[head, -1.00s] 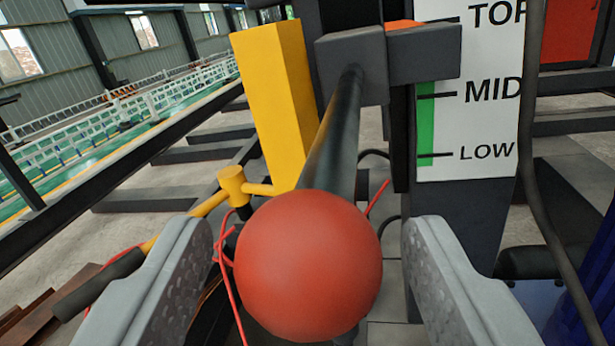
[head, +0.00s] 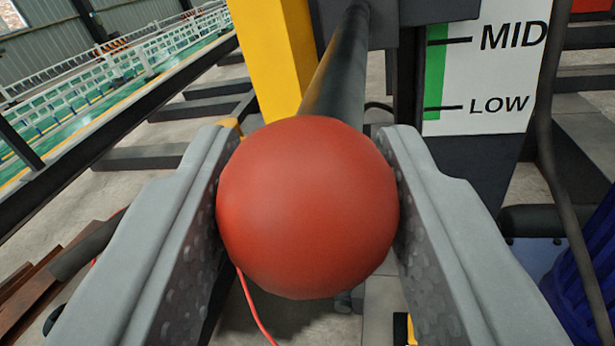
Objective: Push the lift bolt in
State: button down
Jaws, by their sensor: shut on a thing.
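The red ball knob (head: 308,205) sits in the middle of the head view, between the two grey fingers of my gripper (head: 308,210). Both fingers touch its sides and are shut on it. A dark rod (head: 338,70) runs from behind the knob, up and away, to a dark grey block (head: 385,10) at the top edge. I take the rod and knob to be the lift bolt. How deep the rod sits in the block cannot be told.
A yellow post (head: 272,55) stands left of the rod. A white scale plate (head: 485,75) marked MID and LOW, with a green strip, is at the right. A dark cable (head: 548,130) hangs beside it. A red wire (head: 255,310) hangs below the knob.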

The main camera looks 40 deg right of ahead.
jog(key=x, duration=0.4)
jog(key=shift+s+d, duration=0.25)
jog(key=shift+s, duration=0.05)
jog(key=shift+r, duration=0.1)
jog(key=c, duration=1.3)
grip_release()
jog(key=o, duration=0.4)
jog(key=shift+d, duration=0.1)
jog(key=shift+c, duration=0.2)
jog(key=v, duration=1.7)
